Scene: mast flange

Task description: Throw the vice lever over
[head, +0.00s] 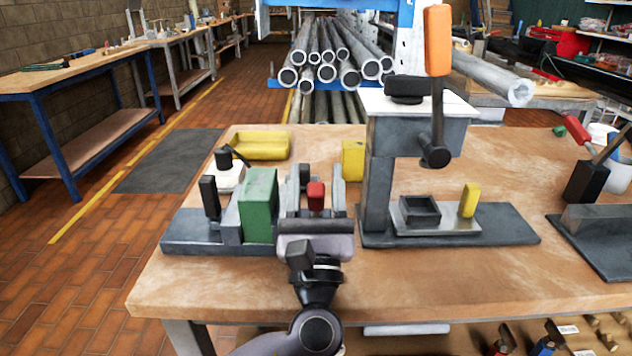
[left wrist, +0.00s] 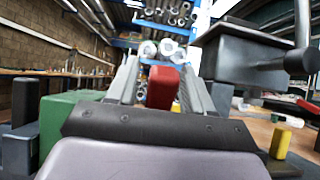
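The vice stands at the left of the workbench, with a dark base (head: 190,238) and a green block (head: 258,205). A red grip (head: 316,196), apparently the vice lever's, shows just beyond my left gripper (head: 320,183). In the left wrist view the red grip (left wrist: 162,88) stands between the two grey fingers (left wrist: 160,82), with a gap visible on its left side. The fingers look apart, and I cannot tell whether either touches the grip. The gripper body hides the lever's lower part. My right gripper is not in view.
A press (head: 415,130) with an orange-handled lever (head: 437,40) stands just right of my left gripper. A black upright handle (head: 209,197) is left of the green block. A yellow tray (head: 262,145) and yellow block (head: 352,160) lie behind. The bench front (head: 240,290) is clear.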

